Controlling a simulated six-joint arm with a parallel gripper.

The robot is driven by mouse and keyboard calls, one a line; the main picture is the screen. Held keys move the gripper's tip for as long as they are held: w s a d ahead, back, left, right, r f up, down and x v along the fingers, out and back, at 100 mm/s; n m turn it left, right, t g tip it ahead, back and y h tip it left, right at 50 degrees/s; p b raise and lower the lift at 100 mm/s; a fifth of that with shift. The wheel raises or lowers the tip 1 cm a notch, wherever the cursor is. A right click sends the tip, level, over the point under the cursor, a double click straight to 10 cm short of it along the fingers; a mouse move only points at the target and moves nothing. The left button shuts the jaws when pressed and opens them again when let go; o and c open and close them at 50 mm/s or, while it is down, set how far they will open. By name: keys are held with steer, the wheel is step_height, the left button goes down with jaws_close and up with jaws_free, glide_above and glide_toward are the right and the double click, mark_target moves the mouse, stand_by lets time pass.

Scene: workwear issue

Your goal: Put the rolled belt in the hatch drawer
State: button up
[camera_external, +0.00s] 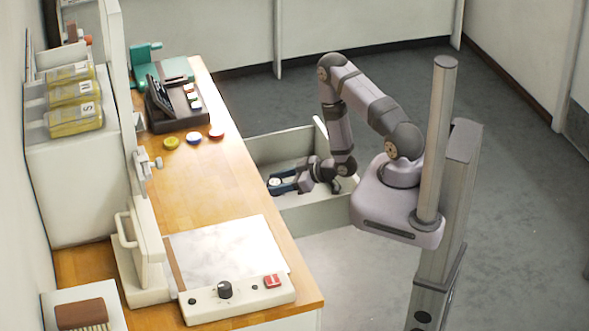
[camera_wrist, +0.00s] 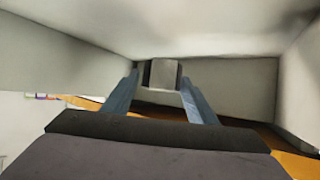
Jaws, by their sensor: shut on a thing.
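The drawer (camera_external: 312,213) is a pale open-topped box standing out from the right side of the wooden counter. My gripper (camera_external: 279,184) is low inside it, at the counter end. In the wrist view, my gripper (camera_wrist: 160,82) has its two blue fingers closed on a small pale grey block (camera_wrist: 165,75) with a dark side edge, in front of the far drawer wall. I cannot tell whether this block is part of the drawer. The drawer walls surround the fingers. I cannot make out the rolled belt for certain in either view.
The counter (camera_external: 205,190) holds a dark till-like device (camera_external: 178,105), several coloured discs, a white panel (camera_external: 228,250) and a control box (camera_external: 237,298). Folded yellow packs (camera_external: 75,115) lie on a white cabinet at the left. A brown brush (camera_external: 80,314) is at bottom left. Floor beyond is clear.

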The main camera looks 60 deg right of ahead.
mark_target(275, 182)
steer(key=shift+f, duration=0.15)
steer(key=o, duration=1.1)
steer(key=shift+r+p, duration=0.6)
steer(key=shift+r, duration=0.05)
steer(key=b+v, duration=0.2)
steer(key=shift+s+d, duration=0.15)
steer(key=shift+s, duration=0.25)
step_height(275, 182, up, 6)
steer(key=shift+s+r+p, duration=0.1)
steer(key=shift+r+p, duration=0.1)
steer(key=shift+p, duration=0.9)
steer(key=shift+r+p, duration=0.5)
steer(key=shift+p, duration=0.05)
